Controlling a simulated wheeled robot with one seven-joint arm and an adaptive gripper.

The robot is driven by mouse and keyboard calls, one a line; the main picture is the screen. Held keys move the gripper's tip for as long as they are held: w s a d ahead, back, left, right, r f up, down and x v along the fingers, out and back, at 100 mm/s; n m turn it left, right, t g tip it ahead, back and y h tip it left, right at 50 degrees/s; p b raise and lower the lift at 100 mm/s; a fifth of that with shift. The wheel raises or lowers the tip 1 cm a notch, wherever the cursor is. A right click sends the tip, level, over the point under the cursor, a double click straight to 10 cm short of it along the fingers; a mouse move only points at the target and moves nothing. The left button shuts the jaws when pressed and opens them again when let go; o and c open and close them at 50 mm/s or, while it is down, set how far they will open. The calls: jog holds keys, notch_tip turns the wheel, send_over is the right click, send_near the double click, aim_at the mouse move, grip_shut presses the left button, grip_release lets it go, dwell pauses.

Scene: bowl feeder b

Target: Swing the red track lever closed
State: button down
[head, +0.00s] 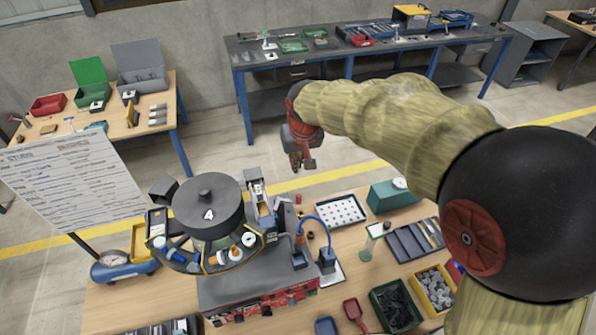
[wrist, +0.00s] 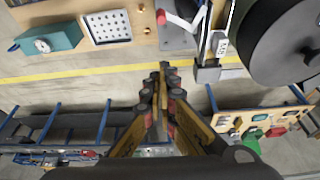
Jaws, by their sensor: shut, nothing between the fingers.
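The red track lever (wrist: 161,17) shows in the wrist view as a red knob on a pale rod, sticking out sideways from the feeder's narrow track (wrist: 212,45). In the head view, a small red knob (head: 298,199) shows just right of the track (head: 262,200). My gripper (head: 296,163) hangs beyond the track in the head view. In the wrist view its fingers (wrist: 163,70) are together, empty and apart from the lever.
A perforated white tray (head: 340,210) and a green box with a dial (head: 393,193) stand right of the feeder. A blue hose (head: 315,222) arches near the track. A whiteboard (head: 70,180) stands at left. Open floor lies between this bench and the back workbench (head: 370,45).

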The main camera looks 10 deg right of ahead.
aim_at(287, 202)
notch_tip(287, 202, down, 8)
jog(key=p, duration=0.1)
jog(key=shift+s+f+p, duration=0.25)
jog(key=shift+s+p, duration=0.1)
jog(key=shift+s, duration=0.1)
jog(key=shift+s+d, duration=0.1)
